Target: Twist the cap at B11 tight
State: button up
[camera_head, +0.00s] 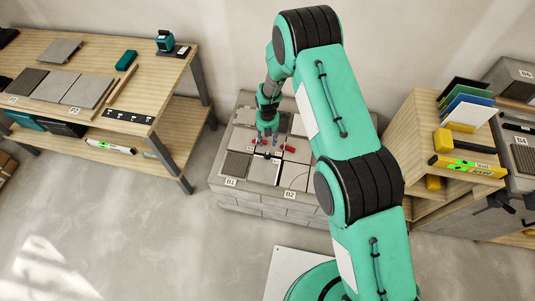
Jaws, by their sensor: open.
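Small red caps stand among grey tiles on a block-built plinth (262,205) in the middle of the head view. One red cap (258,142) is close by my gripper's fingers, and another red cap (289,149) lies to the right. No label reading B11 is legible, so I cannot tell which cap it names. My gripper (268,138) points down over the tiles with its fingers apart. It is very near the left cap, but I cannot tell whether it touches it. My arm hides the right part of the plinth.
A wooden workbench (170,75) with tiles and tools stands at the left. A wooden shelf unit (411,125) at the right holds a yellow level (468,166) and coloured sheets. The floor (150,235) in front is clear. A wall is close behind the plinth.

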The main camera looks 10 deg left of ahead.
aim_at(268, 153)
jog(key=shift+f, duration=0.1)
jog(key=shift+f+b, duration=1.3)
jog(key=shift+f, duration=5.5)
grip_shut()
